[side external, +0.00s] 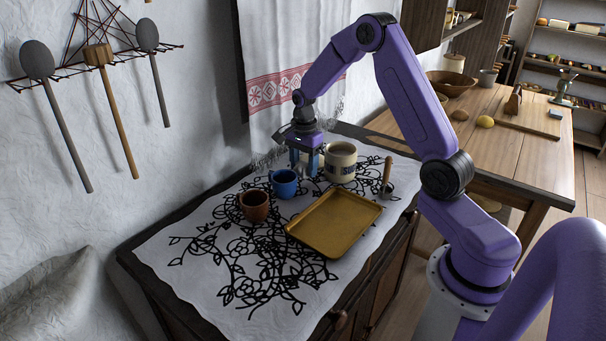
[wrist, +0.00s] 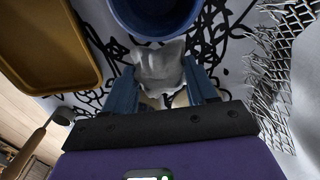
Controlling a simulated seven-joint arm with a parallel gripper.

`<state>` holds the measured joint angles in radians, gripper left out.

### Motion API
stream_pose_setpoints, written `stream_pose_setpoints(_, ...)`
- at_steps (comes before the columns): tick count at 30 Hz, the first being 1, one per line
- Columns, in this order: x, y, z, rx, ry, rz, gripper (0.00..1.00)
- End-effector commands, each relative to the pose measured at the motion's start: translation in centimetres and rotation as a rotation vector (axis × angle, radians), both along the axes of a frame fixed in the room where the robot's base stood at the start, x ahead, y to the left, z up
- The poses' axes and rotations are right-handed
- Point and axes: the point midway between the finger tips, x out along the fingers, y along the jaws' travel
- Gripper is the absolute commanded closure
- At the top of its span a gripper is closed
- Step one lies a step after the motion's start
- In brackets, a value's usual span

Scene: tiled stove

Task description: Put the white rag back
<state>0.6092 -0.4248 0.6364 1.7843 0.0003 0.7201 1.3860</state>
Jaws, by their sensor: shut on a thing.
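My gripper (side external: 304,168) points down over the patterned cloth, just behind the blue cup (side external: 284,184). In the wrist view my gripper (wrist: 158,78) has its two blue fingers on either side of a crumpled white rag (wrist: 158,62) and is shut on it. The rag lies close to the blue cup's rim (wrist: 152,36) in that view; I cannot tell whether they touch. In the side view the rag is mostly hidden by the fingers.
A yellow tray (side external: 335,222), a brown cup (side external: 254,206), a cream lettered mug (side external: 341,162) and a wooden-handled tool (side external: 387,175) stand around my gripper. A fringed towel (side external: 285,88) hangs behind it. The cloth's front left (side external: 200,270) is clear.

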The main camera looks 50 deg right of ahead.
Motion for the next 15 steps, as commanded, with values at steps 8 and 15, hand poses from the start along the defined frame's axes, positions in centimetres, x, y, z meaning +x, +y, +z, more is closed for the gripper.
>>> stream_pose_setpoints(8, 0.4, -0.2, -3.2, 0.001, 0.003, 0.000, 0.76)
stream_pose_setpoints(15, 0.4, -0.1, -3.6, 0.000, 0.000, 0.000, 0.76)
